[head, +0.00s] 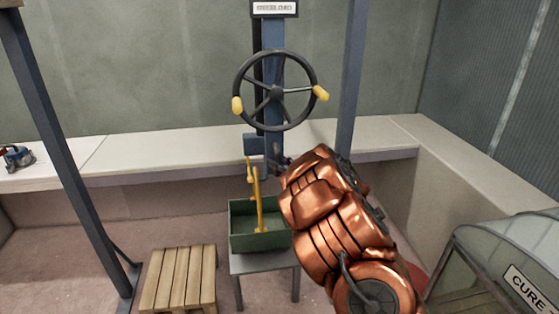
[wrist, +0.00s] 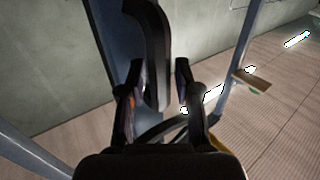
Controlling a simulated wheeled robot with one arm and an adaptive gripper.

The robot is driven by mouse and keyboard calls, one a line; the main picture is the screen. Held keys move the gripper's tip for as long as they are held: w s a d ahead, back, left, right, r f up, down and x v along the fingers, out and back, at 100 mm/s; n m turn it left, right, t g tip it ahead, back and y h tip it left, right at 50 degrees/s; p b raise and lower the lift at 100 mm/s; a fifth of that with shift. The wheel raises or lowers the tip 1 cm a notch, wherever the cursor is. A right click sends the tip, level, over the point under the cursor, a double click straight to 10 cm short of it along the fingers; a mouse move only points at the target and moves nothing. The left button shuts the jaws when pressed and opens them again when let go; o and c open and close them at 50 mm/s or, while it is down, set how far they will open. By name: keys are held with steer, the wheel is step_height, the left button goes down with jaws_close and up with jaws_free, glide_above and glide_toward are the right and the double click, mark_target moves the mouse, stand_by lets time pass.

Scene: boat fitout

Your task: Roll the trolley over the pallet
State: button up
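A wooden slatted pallet (head: 178,280) lies on the floor at the lower left. A green open box (head: 240,241) stands on a grey stand right of it, with a yellow upright piece (head: 257,205) above it. A black handwheel (head: 238,91) with two yellow knobs is mounted on a blue post. My gripper (head: 281,159) is just below the wheel. In the wrist view its fingers (wrist: 157,85) are spread apart. A dark curved bar (wrist: 155,35) shows between them; contact cannot be told. I cannot make out a trolley for certain.
Blue frame posts stand left (head: 62,140) and right (head: 351,70) of the wheel. A pale ledge (head: 120,150) runs along the back wall. A glass-sided case labelled CURE (head: 490,265) is at the lower right. Floor left of the pallet is clear.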

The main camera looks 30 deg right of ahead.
steer(key=shift+w, duration=0.15)
steer(key=shift+c, duration=0.2)
jaws_close()
